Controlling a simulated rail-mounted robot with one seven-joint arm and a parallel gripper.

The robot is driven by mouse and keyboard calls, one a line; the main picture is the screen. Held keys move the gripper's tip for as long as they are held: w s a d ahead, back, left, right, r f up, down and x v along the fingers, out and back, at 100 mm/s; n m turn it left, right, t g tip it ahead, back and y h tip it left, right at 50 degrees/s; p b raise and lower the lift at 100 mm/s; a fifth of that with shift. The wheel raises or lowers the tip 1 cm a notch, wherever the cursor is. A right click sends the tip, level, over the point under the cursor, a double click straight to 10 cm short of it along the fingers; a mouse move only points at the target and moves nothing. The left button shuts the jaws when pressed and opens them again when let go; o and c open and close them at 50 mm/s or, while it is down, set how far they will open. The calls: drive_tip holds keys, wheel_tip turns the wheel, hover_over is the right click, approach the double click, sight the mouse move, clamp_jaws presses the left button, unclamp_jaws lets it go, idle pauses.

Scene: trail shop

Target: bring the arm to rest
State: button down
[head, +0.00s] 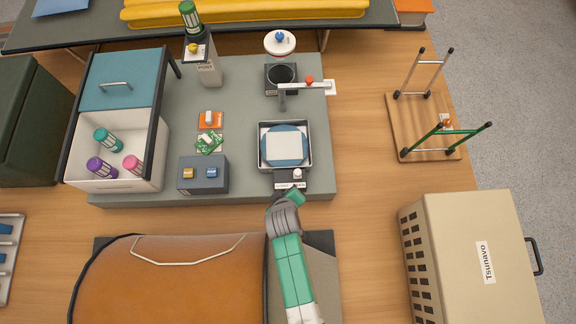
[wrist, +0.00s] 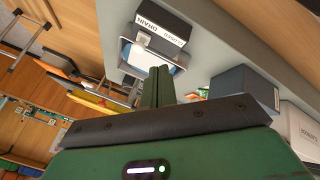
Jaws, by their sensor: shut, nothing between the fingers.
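My arm reaches up from the bottom of the head view, with green and grey links. My gripper (head: 295,194) is just in front of the small dark labelled block at the front of the square tray (head: 262,150). I cannot tell whether it touches the block. In the wrist view my green fingers (wrist: 158,84) stand together, shut and empty. Beyond them are the tray and the dark block (wrist: 162,27), marked with "DRAIN" and a second word.
A white bin (head: 150,135) with a teal lid holds several capped cylinders. A grey-blue box (head: 203,176) with two buttons stands nearby. An orange-brown rounded case (head: 190,285) lies left of my arm. A beige crate (head: 465,260) and a wooden rack (head: 420,130) stand right.

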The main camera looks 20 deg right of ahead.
drive_tip(key=shift+s+a+r, duration=0.1)
drive_tip(key=shift+s+r, duration=0.25)
drive_tip(key=shift+r, duration=0.25)
drive_tip(key=w+a+r+m+t, duration=0.1)
drive_tip(key=w+r+t, duration=0.3)
drive_tip(key=r, duration=0.9)
drive_tip(key=w+a+r+m+t, duration=0.15)
drive_tip(key=w+r, duration=0.45)
drive_tip(key=r, duration=0.7)
drive_tip(key=w+a+r+t, duration=0.1)
drive_tip(key=w+r+t, duration=0.35)
drive_tip(key=r, duration=0.95)
drive_tip(key=s+a+r+m+t+y+p, duration=0.1)
drive_tip(key=s+a+r+t, duration=0.3)
drive_tip(key=r, duration=1)
drive_tip(key=s+d+r+t+y+p, duration=0.1)
drive_tip(key=s+r+t+p, duration=0.1)
drive_tip(key=s+r, duration=0.8)
drive_tip(key=s+a+r+m+t+y+p, duration=0.1)
drive_tip(key=s+a+r+t, duration=0.15)
drive_tip(key=r, duration=1.45)
wheel_tip(320, 180, up, 34)
drive_tip(key=p, duration=3.4)
drive_tip(key=shift+w, duration=0.35)
